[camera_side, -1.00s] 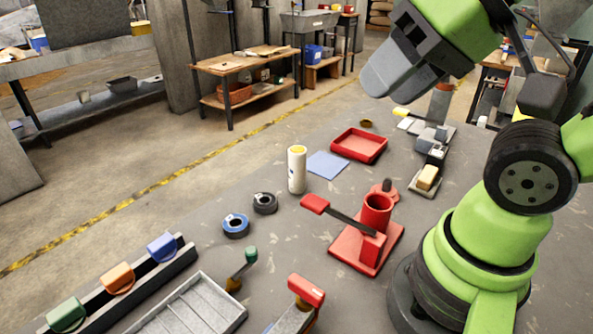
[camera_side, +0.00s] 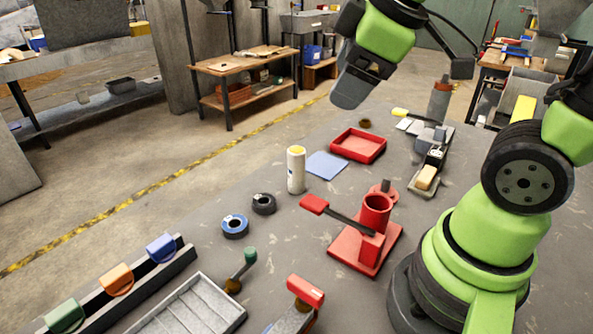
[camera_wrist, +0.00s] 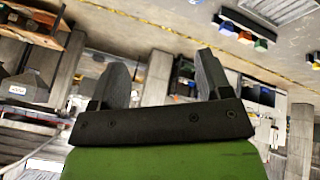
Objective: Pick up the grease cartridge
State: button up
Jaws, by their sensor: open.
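The grease cartridge (camera_side: 296,172) is a white upright cylinder with a yellow top. It stands on the grey table in the middle of the side view, and I cannot make it out in the wrist view. My gripper (camera_side: 347,98) is high above the far part of the table, up and to the right of the cartridge in the picture and well apart from it. In the wrist view my gripper (camera_wrist: 162,82) shows two dark fingers spread apart, with nothing held between them.
A red stand with a cup and lever (camera_side: 366,243) is right of the cartridge. A blue sheet (camera_side: 327,165) and a red tray (camera_side: 359,146) lie behind. Black (camera_side: 264,204) and blue (camera_side: 235,226) tape rolls sit front left. A grey divided tray (camera_side: 193,307) is nearer.

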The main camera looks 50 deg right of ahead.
jog(key=w+d+f+n+g+h, duration=0.2)
jog(key=w+d+f+n, duration=0.35)
jog(key=n, duration=1.75)
send_near(298, 152)
jog(key=d+f, duration=0.1)
jog(key=f, duration=0.1)
jog(key=x, duration=0.4)
jog(key=shift+w, duration=0.4)
jog(key=shift+a+x, duration=0.1)
jog(key=shift+x, duration=1.45)
jog(key=shift+a+x, duration=0.15)
jog(key=shift+x, duration=1.45)
jog(key=c, duration=1.1)
